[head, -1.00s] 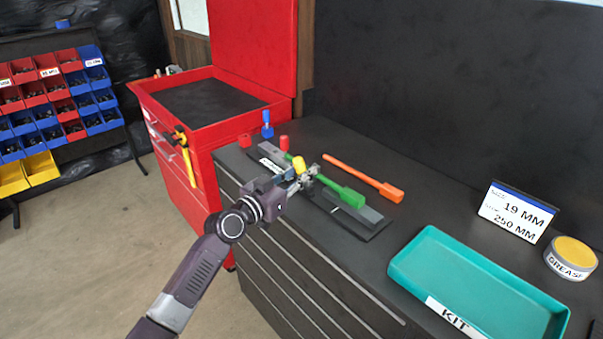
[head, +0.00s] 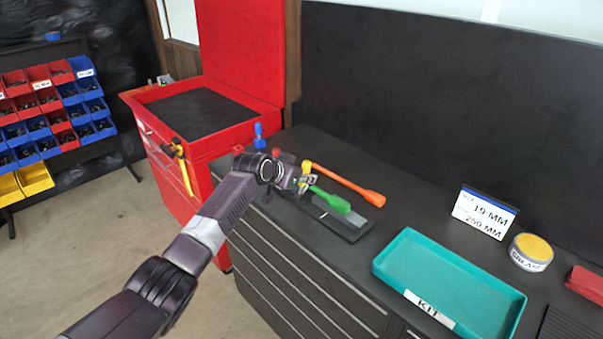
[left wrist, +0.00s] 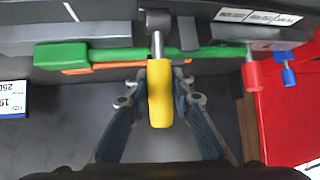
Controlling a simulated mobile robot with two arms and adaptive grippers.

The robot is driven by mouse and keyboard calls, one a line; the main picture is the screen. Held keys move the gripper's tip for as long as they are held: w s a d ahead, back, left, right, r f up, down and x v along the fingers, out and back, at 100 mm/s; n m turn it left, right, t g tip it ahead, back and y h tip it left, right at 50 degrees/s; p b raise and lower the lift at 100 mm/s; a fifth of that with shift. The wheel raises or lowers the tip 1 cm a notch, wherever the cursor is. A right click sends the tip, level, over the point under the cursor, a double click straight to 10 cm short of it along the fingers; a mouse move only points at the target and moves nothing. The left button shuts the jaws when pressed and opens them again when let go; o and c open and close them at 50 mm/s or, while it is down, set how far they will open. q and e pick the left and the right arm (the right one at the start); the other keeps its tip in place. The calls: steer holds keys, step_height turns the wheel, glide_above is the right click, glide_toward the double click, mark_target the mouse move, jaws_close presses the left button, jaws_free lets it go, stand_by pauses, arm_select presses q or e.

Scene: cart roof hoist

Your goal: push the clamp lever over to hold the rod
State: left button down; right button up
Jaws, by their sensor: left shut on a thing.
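The clamp lever has a yellow handle (head: 306,167) on a thin metal stem. In the left wrist view the handle (left wrist: 160,93) sits between my finger pads, its stem running to a dark pivot. My left gripper (head: 305,182) is shut on the handle. The green rod (head: 331,200) lies along a grey and black fixture (head: 342,224) on the bench, and its thick end also shows in the left wrist view (left wrist: 62,56). My gripper hides the lever's base and part of the rod in the head view. My right gripper is not in view.
An orange rod (head: 345,183) lies behind the fixture. A red peg (left wrist: 255,75) and a blue peg (head: 259,136) stand near the bench's left end. A teal KIT tray (head: 448,285), a size sign (head: 483,213) and a grease tin (head: 531,252) are to the right.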

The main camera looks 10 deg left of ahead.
arm_select(q)
steer(key=shift+w+d, duration=0.15)
steer(key=shift+w, duration=0.05)
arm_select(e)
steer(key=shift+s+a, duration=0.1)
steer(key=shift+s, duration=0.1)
arm_select(q)
steer(key=shift+g, duration=0.3)
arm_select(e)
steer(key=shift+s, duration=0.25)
arm_select(q)
steer(key=c, duration=1.7)
jaws_free()
steer(key=shift+w+f, duration=0.1)
steer(key=shift+o, duration=0.2)
steer(key=v, duration=1.2)
steer(key=shift+d, duration=0.25)
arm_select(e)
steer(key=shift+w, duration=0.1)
